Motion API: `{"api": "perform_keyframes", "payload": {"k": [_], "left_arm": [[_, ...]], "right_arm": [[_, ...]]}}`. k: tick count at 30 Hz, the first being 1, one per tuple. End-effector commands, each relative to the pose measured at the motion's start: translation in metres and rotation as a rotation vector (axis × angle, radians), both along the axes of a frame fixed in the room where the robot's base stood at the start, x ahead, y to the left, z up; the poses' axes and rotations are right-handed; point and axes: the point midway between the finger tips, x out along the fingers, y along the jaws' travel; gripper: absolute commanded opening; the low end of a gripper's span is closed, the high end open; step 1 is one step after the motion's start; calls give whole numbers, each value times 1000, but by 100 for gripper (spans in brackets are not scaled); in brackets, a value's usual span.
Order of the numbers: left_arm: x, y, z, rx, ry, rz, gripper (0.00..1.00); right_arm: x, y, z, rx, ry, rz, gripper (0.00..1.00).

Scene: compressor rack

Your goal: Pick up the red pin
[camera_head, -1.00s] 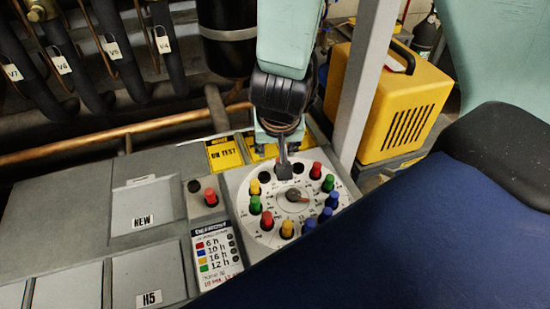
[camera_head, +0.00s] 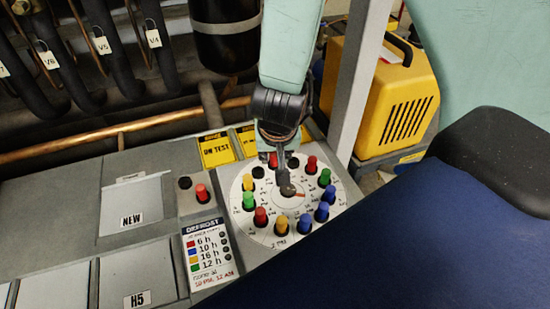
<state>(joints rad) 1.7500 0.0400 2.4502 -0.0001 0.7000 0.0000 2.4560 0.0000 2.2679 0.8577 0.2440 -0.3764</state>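A round white dial (camera_head: 238,201) carries a ring of coloured pins. Its red pins are one at the upper right (camera_head: 311,165), one at the lower left (camera_head: 260,217) and one at the top (camera_head: 273,160), partly behind my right gripper. Another red pin (camera_head: 202,193) stands in a small grey block left of the dial. My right gripper (camera_head: 287,188) points down over the middle of the dial, covering much of its centre knob. It is seen narrow side on, so its opening is unclear. No pin shows in it. My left gripper is out of view.
Green, blue and yellow pins stand close together around the dial. A DEFROST legend card (camera_head: 209,254) lies at lower left. A grey post (camera_head: 354,90) and a yellow machine (camera_head: 400,100) stand at right. A copper pipe (camera_head: 150,122) runs behind the panel.

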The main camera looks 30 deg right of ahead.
Motion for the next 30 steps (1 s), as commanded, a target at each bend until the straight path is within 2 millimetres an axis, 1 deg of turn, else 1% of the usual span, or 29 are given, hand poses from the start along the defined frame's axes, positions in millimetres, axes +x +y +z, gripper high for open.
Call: {"api": "perform_keyframes", "payload": {"k": [1,9,16,20,25,30], "left_arm": [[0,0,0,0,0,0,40],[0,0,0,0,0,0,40],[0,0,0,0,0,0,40],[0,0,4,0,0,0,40],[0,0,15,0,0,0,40],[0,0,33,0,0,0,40]], "right_arm": [[0,0,0,0,0,0,23],[0,0,0,0,1,1,1],[0,0,0,0,0,1,1],[0,0,5,0,0,1,1],[0,0,19,0,0,0,1],[0,0,43,0,-1,0,1]]}}
